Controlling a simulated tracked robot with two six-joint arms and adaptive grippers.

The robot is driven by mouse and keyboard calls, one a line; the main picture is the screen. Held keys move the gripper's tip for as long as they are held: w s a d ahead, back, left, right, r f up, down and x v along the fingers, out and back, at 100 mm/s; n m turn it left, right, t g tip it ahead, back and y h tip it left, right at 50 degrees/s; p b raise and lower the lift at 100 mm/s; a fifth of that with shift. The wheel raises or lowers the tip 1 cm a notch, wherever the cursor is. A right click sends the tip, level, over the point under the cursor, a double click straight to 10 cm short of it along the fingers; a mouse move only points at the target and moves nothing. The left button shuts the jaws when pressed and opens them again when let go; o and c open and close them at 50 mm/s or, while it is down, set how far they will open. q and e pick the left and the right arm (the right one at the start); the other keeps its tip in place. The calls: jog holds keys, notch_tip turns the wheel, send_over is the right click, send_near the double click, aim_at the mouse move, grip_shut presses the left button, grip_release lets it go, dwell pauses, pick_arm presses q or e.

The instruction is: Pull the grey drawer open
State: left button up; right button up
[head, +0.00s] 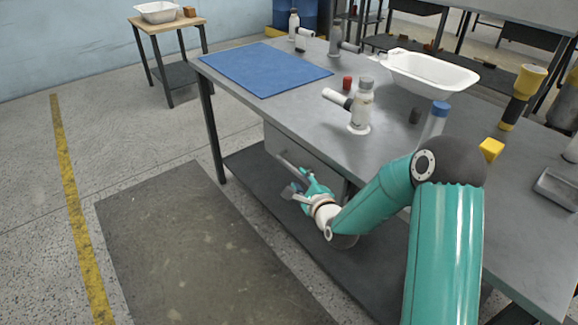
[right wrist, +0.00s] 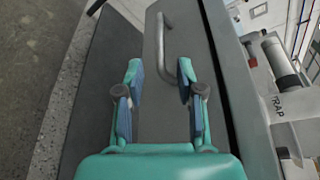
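The grey drawer (head: 318,158) sits under the grey workbench, and its front looks closed, though my arm covers part of it. Its bar handle (head: 290,166) runs along the front. My right gripper (head: 293,191) is at the drawer front, close to the handle. In the right wrist view, my right gripper (right wrist: 160,75) has its fingers spread apart. The handle (right wrist: 161,45) lies ahead of the fingers, its lower bend beside the right-hand fingertip. I cannot tell if they touch. The drawer front (right wrist: 150,110) fills the space between the fingers. My left gripper is in neither view.
The workbench (head: 400,165) carries a blue mat (head: 262,68), a white tub (head: 430,72), a grey-white fitting (head: 361,108) and a blue-capped bottle (head: 434,122). A dark lower shelf (head: 255,170) lies beneath the drawer. The floor mat (head: 190,240) in front is clear.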

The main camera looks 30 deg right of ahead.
aim_at(289, 164)
jog(key=x, duration=1)
jog(key=shift+w+f, duration=0.15)
grip_shut()
